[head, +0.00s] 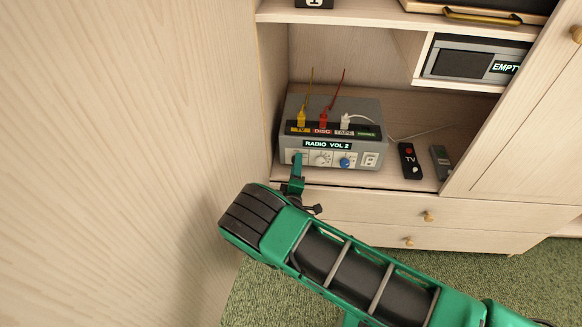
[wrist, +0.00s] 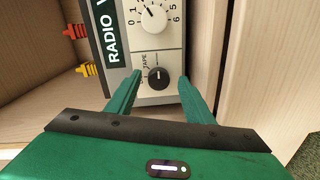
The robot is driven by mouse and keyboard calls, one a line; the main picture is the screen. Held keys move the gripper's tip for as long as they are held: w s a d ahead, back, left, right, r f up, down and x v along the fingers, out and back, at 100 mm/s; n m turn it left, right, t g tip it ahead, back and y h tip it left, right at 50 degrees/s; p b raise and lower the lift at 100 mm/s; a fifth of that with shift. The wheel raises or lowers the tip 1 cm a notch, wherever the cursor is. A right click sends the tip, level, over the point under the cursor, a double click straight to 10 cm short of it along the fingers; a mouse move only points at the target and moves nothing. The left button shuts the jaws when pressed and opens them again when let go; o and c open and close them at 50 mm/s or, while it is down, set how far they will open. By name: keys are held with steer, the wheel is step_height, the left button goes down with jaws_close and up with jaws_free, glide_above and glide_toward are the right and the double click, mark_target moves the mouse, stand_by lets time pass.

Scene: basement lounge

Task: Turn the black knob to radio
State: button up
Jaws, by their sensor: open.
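The black knob (wrist: 158,77) sits on the pale front panel of a grey box (head: 372,112) in the cabinet. In the wrist view a label reading TAPE is beside it; other lettering there is partly hidden by a finger. A pale pointer mark shows on the knob, too small to read surely. My gripper (wrist: 160,80) is open, with one finger on each side of the knob; I cannot tell whether either touches it. In the head view my gripper (head: 297,165) covers the knob at the panel's left end. The box's display (head: 327,144) reads RADIO VOL 2.
A white numbered knob (wrist: 153,19) is beside the black one, and a blue knob (head: 346,162) is further right. Yellow (head: 301,118), red (head: 323,120) and white (head: 346,121) plugs stand on top. A black TV remote (head: 410,161) lies right. The cabinet side wall is close left.

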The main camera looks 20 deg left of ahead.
steer(key=v, duration=1)
steer(key=shift+s, duration=0.3)
steer(key=shift+f, duration=0.15)
